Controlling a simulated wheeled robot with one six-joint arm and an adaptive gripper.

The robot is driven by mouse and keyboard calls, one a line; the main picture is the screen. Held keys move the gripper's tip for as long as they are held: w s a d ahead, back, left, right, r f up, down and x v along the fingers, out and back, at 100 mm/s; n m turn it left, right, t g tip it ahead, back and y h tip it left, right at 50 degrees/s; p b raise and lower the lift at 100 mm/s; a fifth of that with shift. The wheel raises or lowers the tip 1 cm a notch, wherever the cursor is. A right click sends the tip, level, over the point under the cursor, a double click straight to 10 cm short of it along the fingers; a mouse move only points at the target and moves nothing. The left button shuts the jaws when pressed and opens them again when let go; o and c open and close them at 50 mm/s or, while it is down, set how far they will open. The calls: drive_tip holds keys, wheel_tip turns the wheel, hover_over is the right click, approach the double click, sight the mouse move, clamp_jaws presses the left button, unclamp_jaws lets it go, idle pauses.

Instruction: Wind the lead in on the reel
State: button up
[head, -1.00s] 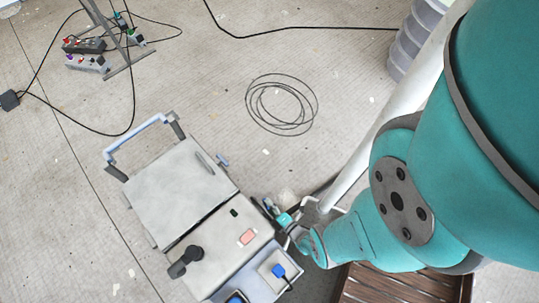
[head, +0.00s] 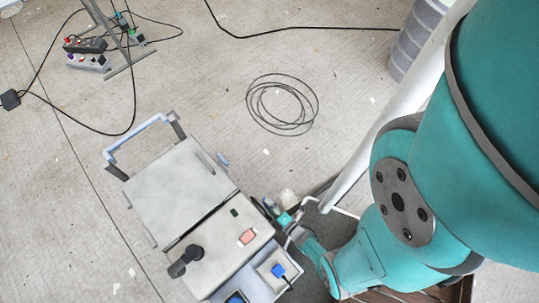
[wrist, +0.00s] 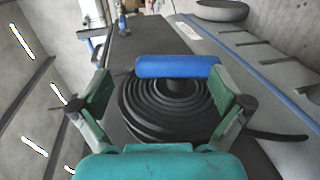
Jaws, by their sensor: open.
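The reel (wrist: 170,100) fills the middle of the wrist view, with black lead coiled on it in several turns. A blue bar-shaped handle (wrist: 178,66) lies across its far part. A length of black lead (wrist: 275,135) runs off the reel to the right. My gripper (wrist: 163,80) is open, with one green finger on each side of the reel and handle; I cannot tell if either touches. In the head view my gripper (head: 284,220) is beside the right side of the grey machine (head: 180,185), and the reel is mostly hidden there.
Loose loops of thin black cable (head: 282,104) lie on the floor beyond the machine. A metal stand (head: 115,40) with power strips (head: 88,62) and cables is at the far left. Stacked grey tubs (head: 418,40) stand at upper right. A pale pole (head: 375,150) slants close to my arm.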

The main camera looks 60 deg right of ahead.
wheel_tip(320, 180, up, 8)
drive_tip(key=shift+a, duration=0.2)
idle(0.6)
drive_tip(key=shift+s, duration=0.1)
